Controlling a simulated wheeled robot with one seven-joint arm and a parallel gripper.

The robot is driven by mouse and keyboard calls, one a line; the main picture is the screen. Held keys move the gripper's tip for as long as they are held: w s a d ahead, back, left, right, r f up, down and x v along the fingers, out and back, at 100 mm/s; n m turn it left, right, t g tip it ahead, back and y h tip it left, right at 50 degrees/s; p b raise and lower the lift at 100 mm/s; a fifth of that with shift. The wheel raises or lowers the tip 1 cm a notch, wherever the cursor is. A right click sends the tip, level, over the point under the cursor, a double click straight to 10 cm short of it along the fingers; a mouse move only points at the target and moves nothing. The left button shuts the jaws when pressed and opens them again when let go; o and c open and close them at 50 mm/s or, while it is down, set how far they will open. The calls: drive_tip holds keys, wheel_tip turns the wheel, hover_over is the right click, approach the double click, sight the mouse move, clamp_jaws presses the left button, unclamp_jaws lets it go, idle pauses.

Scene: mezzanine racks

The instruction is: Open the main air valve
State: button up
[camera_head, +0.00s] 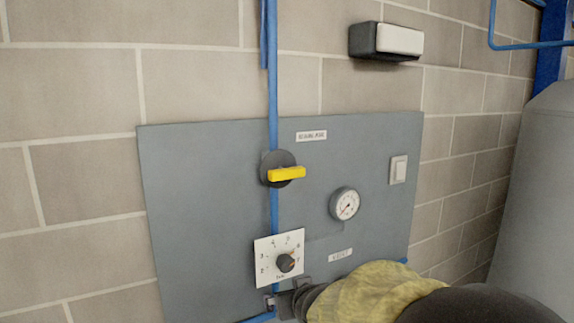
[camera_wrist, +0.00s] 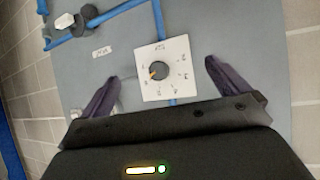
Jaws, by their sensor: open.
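In the head view a valve with a yellow handle (camera_head: 286,174) sits on a vertical blue pipe. Its handle lies roughly level, across the pipe; its label (camera_head: 311,136) is unreadable. A second valve-like fitting with a pale handle (camera_wrist: 66,22) shows at the upper left of the wrist view, on blue pipe beside a small label (camera_wrist: 102,52). I cannot tell which is the main air valve. My gripper (camera_head: 287,292) is low on the panel, just below a white dial plate (camera_head: 268,246). In the wrist view my gripper (camera_wrist: 162,70) is open and empty, its fingers either side of the plate.
The grey panel (camera_head: 190,210) carries a round gauge (camera_head: 344,203) and a pale switch (camera_head: 399,169). A black knob (camera_head: 285,263) is on the dial plate. A lamp-like box (camera_head: 386,40) is above. A large grey tank (camera_head: 540,190) stands at the right. My arm covers the panel's lower right.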

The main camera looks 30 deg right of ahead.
sight(290, 174)
drive_tip(key=s+d+r+n+t+y+p, duration=0.1)
drive_tip(key=d+r+t, duration=0.1)
drive_tip(key=r, duration=0.9)
drive_tip(key=s+d+r+n+t+y+p, duration=0.1)
drive_tip(key=s+d+r+t+y+p, duration=0.1)
drive_tip(key=r, duration=1)
drive_tip(key=d+t, duration=0.1)
drive_tip(key=t, duration=0.1)
drive_tip(key=shift+d+n+t, duration=0.3)
drive_tip(key=w+p, duration=0.2)
drive_tip(key=w, duration=0.6)
drive_tip(key=w+p, duration=0.2)
drive_tip(key=w, duration=0.6)
drive_tip(key=shift+a+r, duration=0.1)
drive_tip(key=shift+a, duration=0.1)
drive_tip(key=shift+w+a+p, duration=0.1)
drive_tip(key=shift+w+p, duration=0.25)
drive_tip(key=shift+w, duration=0.25)
drive_tip(key=c, duration=0.9)
